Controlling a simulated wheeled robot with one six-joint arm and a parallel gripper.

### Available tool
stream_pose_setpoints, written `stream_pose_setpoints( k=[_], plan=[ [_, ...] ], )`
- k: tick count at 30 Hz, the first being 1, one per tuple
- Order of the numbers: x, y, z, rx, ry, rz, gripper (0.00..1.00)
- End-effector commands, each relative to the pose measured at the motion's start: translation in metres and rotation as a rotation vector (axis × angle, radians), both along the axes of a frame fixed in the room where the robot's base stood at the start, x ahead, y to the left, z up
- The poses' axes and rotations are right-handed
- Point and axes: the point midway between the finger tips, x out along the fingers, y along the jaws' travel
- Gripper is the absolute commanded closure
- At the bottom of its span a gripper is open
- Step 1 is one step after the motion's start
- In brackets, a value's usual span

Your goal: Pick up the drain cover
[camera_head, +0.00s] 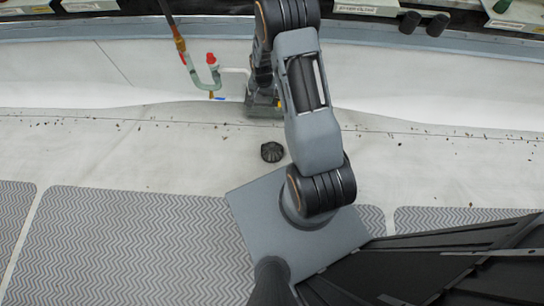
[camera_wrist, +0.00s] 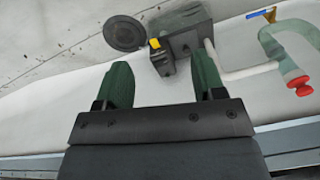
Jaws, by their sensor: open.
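A small dark, ribbed, domed round piece, which looks like the drain cover (camera_head: 272,152), lies on the pale floor in the head view, just left of my arm. In the wrist view, a dark round disc (camera_wrist: 124,33) lies beyond my left fingertip; I cannot tell for sure whether it is the same piece. My gripper (camera_wrist: 163,75) is open, with its two green fingers apart and nothing between them. The fingers are not touching the disc. In the head view my arm hides most of the gripper.
A dark block with a yellow knob (camera_wrist: 181,43) stands close beyond the right finger. A pipe joins it to a green bent pipe (camera_wrist: 276,45) with a red valve (camera_wrist: 300,86). Small debris is scattered along the floor. Grey patterned mats (camera_head: 130,245) lie nearer me.

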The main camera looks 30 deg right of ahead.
Motion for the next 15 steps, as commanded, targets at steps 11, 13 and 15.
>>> stream_pose_setpoints(
  k=[11,13,15],
  plan=[
    [-0.029,-0.018,-0.232,0.022,0.073,-0.216,0.37],
    [-0.034,-0.019,-0.248,0.023,0.078,-0.232,0.37],
    [-0.037,-0.02,-0.262,0.023,0.081,-0.244,0.37]
  ],
)
